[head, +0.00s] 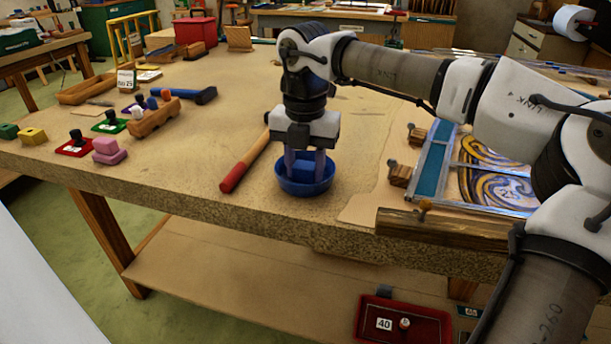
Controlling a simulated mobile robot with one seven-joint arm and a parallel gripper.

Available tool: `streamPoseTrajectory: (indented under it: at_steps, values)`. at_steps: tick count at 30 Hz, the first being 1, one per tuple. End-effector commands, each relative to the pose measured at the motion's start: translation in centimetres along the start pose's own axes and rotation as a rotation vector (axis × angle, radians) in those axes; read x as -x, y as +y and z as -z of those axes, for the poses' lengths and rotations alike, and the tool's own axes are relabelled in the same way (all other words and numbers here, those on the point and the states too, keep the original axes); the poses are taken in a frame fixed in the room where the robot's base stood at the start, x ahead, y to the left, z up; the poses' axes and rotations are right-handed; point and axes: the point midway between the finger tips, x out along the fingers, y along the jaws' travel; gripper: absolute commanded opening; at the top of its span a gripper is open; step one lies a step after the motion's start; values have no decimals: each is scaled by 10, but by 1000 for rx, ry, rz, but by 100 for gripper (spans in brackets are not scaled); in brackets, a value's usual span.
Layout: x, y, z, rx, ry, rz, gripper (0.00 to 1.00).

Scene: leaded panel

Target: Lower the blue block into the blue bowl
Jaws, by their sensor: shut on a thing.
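The blue bowl (305,187) stands on the workbench near its front edge. My gripper (304,168) points straight down over the bowl, its fingertips at or inside the rim. It is shut on the blue block (304,166), which shows between the fingers. The near rim hides the lower part of the bowl's inside, so I cannot tell whether the block touches the bottom.
A red-handled tool (240,168) lies just left of the bowl. The leaded panel (495,180) with wooden blocks beside it is at the right. Small coloured blocks, a pink one (108,151) among them, sit at the left.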

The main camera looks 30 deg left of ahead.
Motion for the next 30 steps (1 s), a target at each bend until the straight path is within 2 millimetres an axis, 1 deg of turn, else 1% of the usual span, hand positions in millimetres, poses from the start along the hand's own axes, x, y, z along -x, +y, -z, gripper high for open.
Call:
streamPoseTrajectory:
  at_steps: [1, 2, 6, 7, 8, 16, 20, 23, 30]
  values:
    - [0, 0, 0, 0, 0, 0, 16]
    - [0, 0, 0, 0, 0, 0, 39]
    - [0, 0, 0, 0, 0, 0, 57]
    - [0, 0, 0, 0, 0, 0, 61]
    - [0, 0, 0, 0, 0, 0, 63]
    - [1, 0, 0, 0, 0, 0, 63]
    - [12, 0, 0, -1, -1, -1, 63]
    - [29, 0, -1, -1, -3, -1, 63]
    - [86, 1, 0, 1, -1, -3, 63]
